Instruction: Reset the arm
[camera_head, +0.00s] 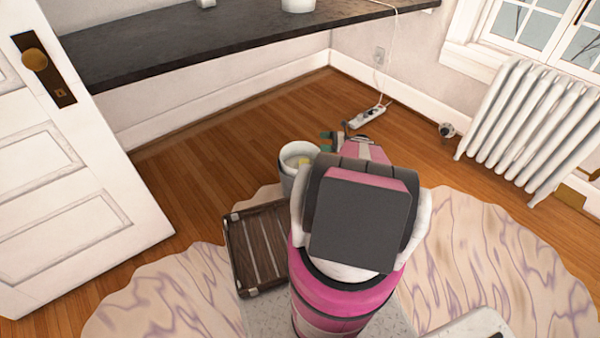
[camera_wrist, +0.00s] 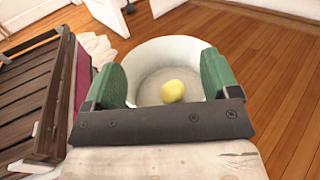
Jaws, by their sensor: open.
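My gripper (camera_wrist: 163,88) is open in the wrist view, its two green fingers spread apart with nothing held between them. In that view a white round bin (camera_wrist: 150,52) lies beyond and below the fingers, with a yellow rounded object (camera_wrist: 173,91) inside it. In the head view my gripper (camera_head: 328,140) shows only in part past my pink arm, near the bin (camera_head: 287,178). The yellow object (camera_head: 304,162) shows in the bin there too. My arm hides part of the bin and gripper.
A dark slatted wooden crate (camera_head: 230,255) stands left of my body. A patterned rug (camera_head: 490,255) lies around me. A white radiator (camera_head: 535,125) is at right, an open door (camera_head: 70,170) at left, a dark shelf (camera_head: 200,45) behind. A power strip (camera_head: 367,117) lies on the clear wood floor.

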